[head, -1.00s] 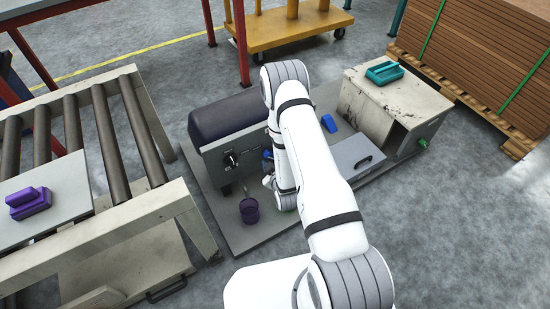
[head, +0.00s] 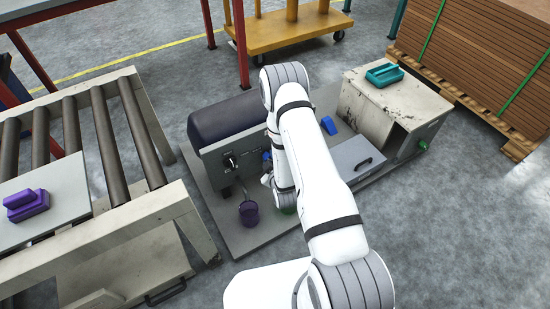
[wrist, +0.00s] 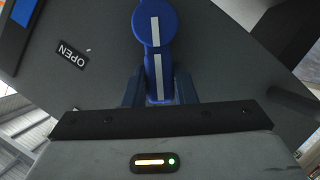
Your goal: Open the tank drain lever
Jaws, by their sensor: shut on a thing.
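The drain lever (wrist: 155,28) is blue with a white stripe and a round hub, seen in the wrist view on a dark grey panel. Its handle points down the picture, between the fingers of my gripper (wrist: 157,90). My gripper is shut on this handle. An OPEN label (wrist: 72,57) is on the panel to the left of the lever. In the head view, my white arm hides the gripper and most of the panel's right part. The dark tank (head: 225,116) lies behind the grey panel (head: 215,163).
A worn press box (head: 385,100) with a teal block (head: 384,74) is at right. A roller conveyor (head: 135,150) stands at left.

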